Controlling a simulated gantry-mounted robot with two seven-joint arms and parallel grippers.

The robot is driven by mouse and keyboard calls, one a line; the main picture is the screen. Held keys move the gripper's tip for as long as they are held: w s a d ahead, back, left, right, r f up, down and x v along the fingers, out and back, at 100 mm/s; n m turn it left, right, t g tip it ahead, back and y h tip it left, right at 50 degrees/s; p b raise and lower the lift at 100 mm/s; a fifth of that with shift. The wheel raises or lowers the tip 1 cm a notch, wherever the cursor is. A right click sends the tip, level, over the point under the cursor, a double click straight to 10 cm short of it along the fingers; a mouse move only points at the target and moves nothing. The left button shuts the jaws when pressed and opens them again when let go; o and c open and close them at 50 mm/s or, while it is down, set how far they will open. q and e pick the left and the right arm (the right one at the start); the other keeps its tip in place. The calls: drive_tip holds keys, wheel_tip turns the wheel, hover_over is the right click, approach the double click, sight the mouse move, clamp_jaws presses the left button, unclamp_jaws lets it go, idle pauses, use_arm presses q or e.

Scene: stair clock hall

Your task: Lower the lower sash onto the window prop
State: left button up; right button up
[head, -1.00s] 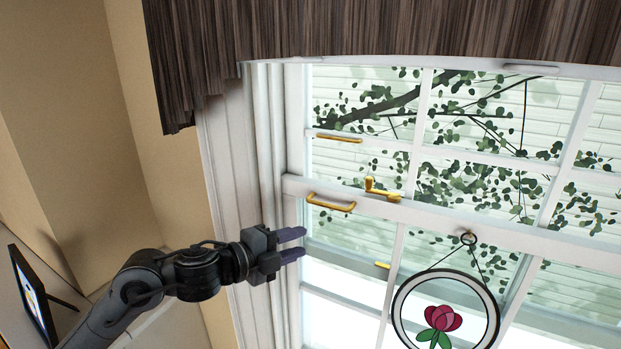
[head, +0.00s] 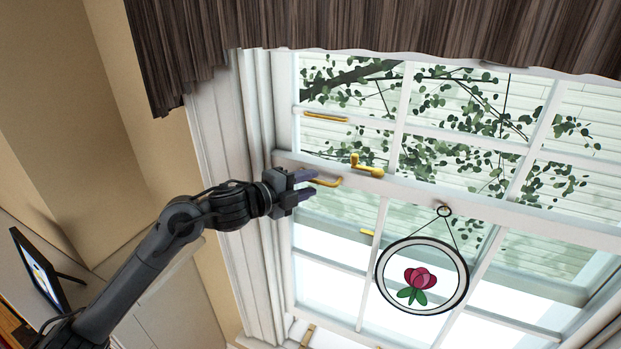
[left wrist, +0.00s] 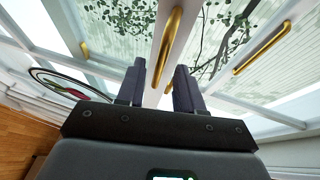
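The window's white lower sash (head: 420,192) carries a brass pull handle (head: 331,183) near the left end of its top rail. My left gripper (head: 314,183) is at this handle, its two dark fingers open and pointing right. In the left wrist view, the fingers (left wrist: 160,68) stand apart, with a brass handle (left wrist: 170,45) in line with the gap between them. I cannot tell whether they touch it. A brass latch (head: 367,168) sits on the rail. A small tan piece (head: 307,336) shows at the bottom edge; I cannot tell whether it is the window prop. My right gripper is out of view.
A round rose suncatcher (head: 422,276) hangs before the lower panes. Another brass handle (head: 325,117) is on the upper sash. A dark curtain (head: 330,28) hangs across the top. A framed picture (head: 36,271) stands at the lower left.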

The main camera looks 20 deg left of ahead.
use_arm(q)
drive_tip(key=shift+w+d+f, duration=0.1)
drive_tip(key=shift+w+d, duration=0.25)
drive_tip(key=shift+w, duration=0.3)
clamp_jaws()
idle(1.1)
